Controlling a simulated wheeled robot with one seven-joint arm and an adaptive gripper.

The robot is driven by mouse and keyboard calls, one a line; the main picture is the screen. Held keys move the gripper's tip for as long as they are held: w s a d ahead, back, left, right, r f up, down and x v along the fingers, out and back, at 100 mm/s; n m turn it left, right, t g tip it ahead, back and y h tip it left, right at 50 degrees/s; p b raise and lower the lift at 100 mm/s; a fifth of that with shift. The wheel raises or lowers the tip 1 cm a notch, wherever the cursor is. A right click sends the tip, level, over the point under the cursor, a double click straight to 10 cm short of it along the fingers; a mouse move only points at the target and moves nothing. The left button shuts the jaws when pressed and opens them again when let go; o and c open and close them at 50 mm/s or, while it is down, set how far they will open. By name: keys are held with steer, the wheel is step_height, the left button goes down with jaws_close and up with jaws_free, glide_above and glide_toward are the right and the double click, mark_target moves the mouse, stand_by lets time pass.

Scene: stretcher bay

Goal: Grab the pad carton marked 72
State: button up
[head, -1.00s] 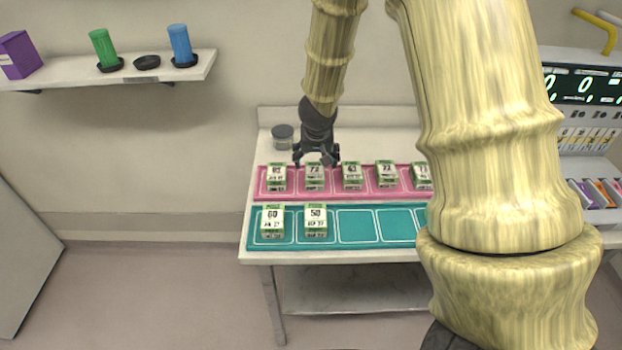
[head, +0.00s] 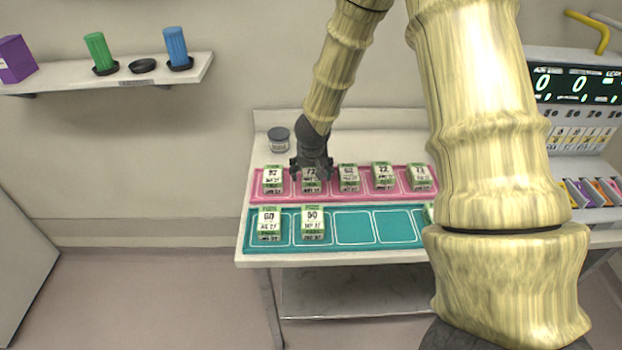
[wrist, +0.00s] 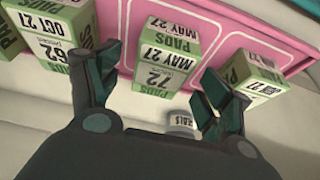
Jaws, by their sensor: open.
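In the head view my gripper (head: 311,170) is low over the pink mat (head: 327,188), at a green and white pad carton (head: 311,187) that reads 72. In the wrist view this carton (wrist: 163,72) reads "72" and "MAY 27" and stands between my two open fingers (wrist: 160,85), with a visible gap on each side. The fingers partly hide it in the head view. To its right are a carton marked 62 (head: 348,176) and another that appears to read 72 (head: 382,174). The 62 carton also shows at left in the wrist view (wrist: 52,40).
More cartons stand at the pink row's left end (head: 272,179) and right end (head: 420,177). The teal mat (head: 357,241) in front holds cartons marked 60 (head: 269,224) and 50 (head: 313,222), with empty places beside them. A lidded jar (head: 279,140) stands behind.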

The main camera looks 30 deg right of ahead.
mark_target(311, 173)
steer(key=shift+x, duration=1.7)
steer(key=shift+c, duration=0.2)
steer(key=c, duration=1.2)
steer(key=shift+r, duration=0.1)
